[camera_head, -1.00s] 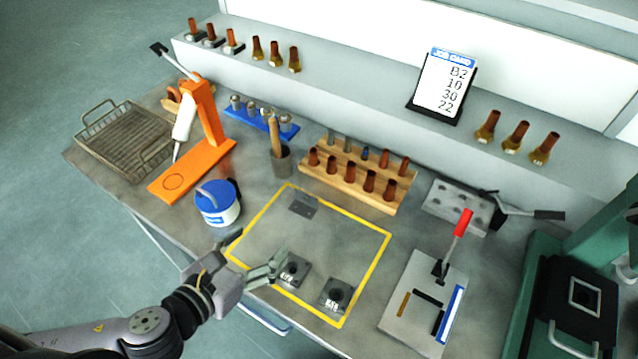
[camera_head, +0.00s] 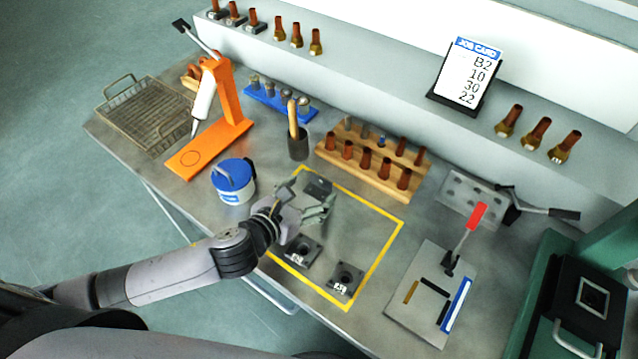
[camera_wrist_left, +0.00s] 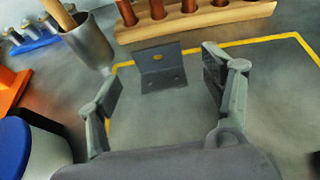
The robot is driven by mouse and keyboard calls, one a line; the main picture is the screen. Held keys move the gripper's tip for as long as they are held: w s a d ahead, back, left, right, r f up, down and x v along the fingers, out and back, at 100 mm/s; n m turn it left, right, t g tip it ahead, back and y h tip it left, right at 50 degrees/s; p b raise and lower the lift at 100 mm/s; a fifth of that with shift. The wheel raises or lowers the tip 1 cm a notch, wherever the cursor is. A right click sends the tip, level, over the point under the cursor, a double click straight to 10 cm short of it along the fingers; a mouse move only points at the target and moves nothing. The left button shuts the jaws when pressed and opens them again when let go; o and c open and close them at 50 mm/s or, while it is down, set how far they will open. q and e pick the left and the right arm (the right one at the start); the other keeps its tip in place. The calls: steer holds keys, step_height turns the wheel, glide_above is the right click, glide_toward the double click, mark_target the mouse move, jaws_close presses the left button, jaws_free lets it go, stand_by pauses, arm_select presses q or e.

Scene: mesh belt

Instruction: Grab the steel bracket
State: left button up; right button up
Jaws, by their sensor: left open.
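The steel bracket (camera_head: 318,187) is a small grey angled plate with holes, inside the yellow outline near its far left corner. In the left wrist view the bracket (camera_wrist_left: 162,68) stands ahead of my left gripper (camera_wrist_left: 165,90), roughly between the lines of its two spread fingers, with a gap to each. In the head view my left gripper (camera_head: 308,200) is open and empty just in front of the bracket and partly covers it. My right gripper is not in view.
Two dark blocks (camera_head: 345,279) sit at the outline's near side. A wooden rack (camera_head: 372,163) and a tool cup (camera_head: 299,145) stand behind the bracket. A blue-lidded tin (camera_head: 233,181) is to the left. A red-handled fixture (camera_head: 432,296) is to the right.

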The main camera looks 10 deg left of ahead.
mark_target(321, 181)
arm_select(q)
steer(key=x, duration=0.4)
steer(key=shift+w+p, duration=0.25)
steer(key=shift+p, duration=0.15)
steer(key=shift+c, duration=0.2)
steer(key=c, duration=1.3)
steer(key=shift+r, duration=0.1)
